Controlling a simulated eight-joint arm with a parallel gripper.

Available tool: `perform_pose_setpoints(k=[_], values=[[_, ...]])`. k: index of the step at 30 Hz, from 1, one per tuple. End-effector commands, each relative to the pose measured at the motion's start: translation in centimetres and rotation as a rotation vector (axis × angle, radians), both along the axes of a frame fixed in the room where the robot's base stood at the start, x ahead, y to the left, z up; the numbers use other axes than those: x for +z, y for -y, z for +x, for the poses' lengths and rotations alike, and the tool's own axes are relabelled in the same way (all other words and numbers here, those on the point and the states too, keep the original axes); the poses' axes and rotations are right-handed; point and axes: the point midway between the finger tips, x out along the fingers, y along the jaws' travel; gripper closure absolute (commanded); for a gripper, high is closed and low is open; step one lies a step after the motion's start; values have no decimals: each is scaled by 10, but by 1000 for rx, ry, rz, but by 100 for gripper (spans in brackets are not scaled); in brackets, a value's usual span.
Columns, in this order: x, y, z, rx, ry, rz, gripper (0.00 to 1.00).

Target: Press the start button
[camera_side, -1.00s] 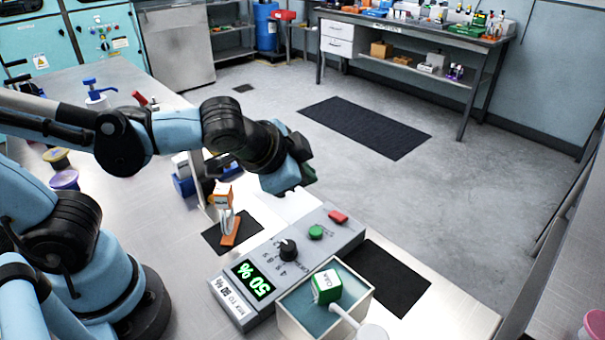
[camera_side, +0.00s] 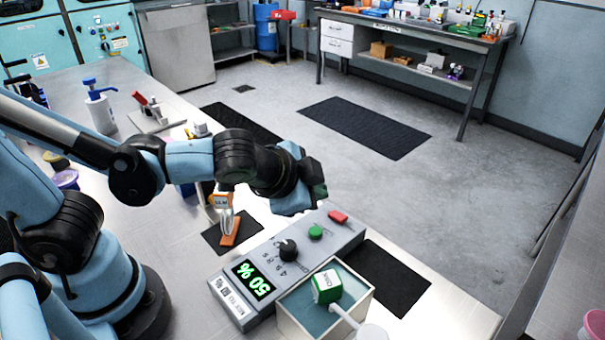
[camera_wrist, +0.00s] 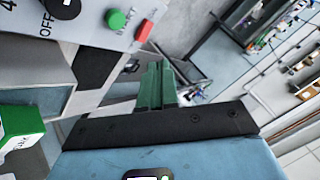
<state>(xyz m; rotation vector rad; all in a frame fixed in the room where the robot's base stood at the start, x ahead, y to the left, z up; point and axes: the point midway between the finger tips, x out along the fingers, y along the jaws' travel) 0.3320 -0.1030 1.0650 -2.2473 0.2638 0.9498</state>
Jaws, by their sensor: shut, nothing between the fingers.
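The control box (camera_side: 266,297) lies on the steel bench in the side view, with a lit display reading 50 %, a black knob (camera_side: 287,250), a green button (camera_side: 316,232) and a red button (camera_side: 338,216). No start label is readable. My gripper (camera_side: 320,190) is above the box's far end, a little up and left of the two buttons in the picture, apart from them. In the wrist view the green fingers (camera_wrist: 157,85) are together and empty. The green button (camera_wrist: 117,20) and red button (camera_wrist: 144,30) show at the top, beyond the fingertips.
A tray (camera_side: 290,318) with a green-and-white block (camera_side: 327,286) in it stands against the box's near side. An orange clip (camera_side: 229,228) stands on a dark mat to the left. A black mat (camera_side: 385,277) lies to the right.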

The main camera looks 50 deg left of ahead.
Motion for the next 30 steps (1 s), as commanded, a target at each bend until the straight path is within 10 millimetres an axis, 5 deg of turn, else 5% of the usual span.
perform_pose_setpoints(k=[15, 30], values=[[-47, 0, 1, 0, 0, 0, 100], [-60, 0, 0, 0, 0, 0, 100]])
